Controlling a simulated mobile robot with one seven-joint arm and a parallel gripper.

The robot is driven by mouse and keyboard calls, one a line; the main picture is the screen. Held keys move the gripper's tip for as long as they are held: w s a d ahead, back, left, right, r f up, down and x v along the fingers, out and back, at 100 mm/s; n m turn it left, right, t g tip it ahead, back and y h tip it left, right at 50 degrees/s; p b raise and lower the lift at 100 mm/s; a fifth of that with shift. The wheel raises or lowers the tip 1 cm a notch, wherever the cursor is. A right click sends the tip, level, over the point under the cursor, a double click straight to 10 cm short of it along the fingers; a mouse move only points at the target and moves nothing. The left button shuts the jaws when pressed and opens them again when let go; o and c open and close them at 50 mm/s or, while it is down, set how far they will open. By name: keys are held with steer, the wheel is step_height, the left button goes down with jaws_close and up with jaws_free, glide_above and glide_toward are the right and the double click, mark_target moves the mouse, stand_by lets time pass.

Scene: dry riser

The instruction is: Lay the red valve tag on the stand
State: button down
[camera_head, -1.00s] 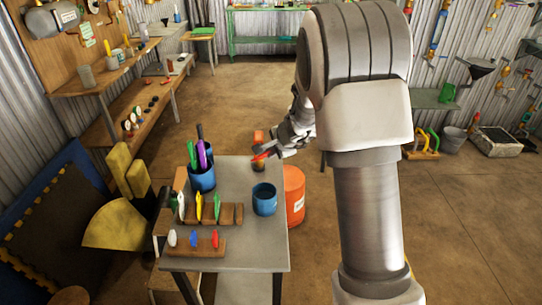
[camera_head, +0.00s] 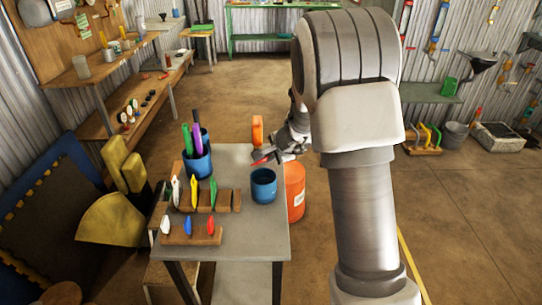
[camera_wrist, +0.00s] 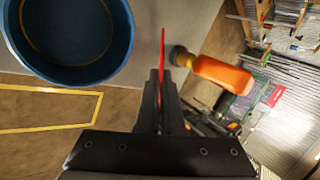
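My gripper (camera_head: 276,155) is over the far right corner of the grey table (camera_head: 262,230), above and beyond the blue cup. It is shut on a thin red piece, the red valve tag (camera_head: 261,161). In the wrist view the tag (camera_wrist: 162,65) stands edge-on between the fingertips. A wooden slotted stand (camera_head: 226,203) on the table holds a white, a yellow and a green tag, with free room at its right. A smaller wooden stand (camera_head: 178,238) in front holds a white, a blue and a red piece. I cannot tell which stand is meant.
The open blue cup (camera_head: 263,186) is close to my gripper. A blue holder (camera_head: 198,164) with tall pens stands behind the stands. An orange-topped object (camera_head: 257,130) is just beyond my gripper. An orange bucket (camera_head: 295,192) is on the floor at the table's right.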

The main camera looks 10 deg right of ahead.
steer(key=c, duration=1)
jaws_free()
steer(key=shift+p+v, duration=1)
steer(key=shift+v, duration=2.55)
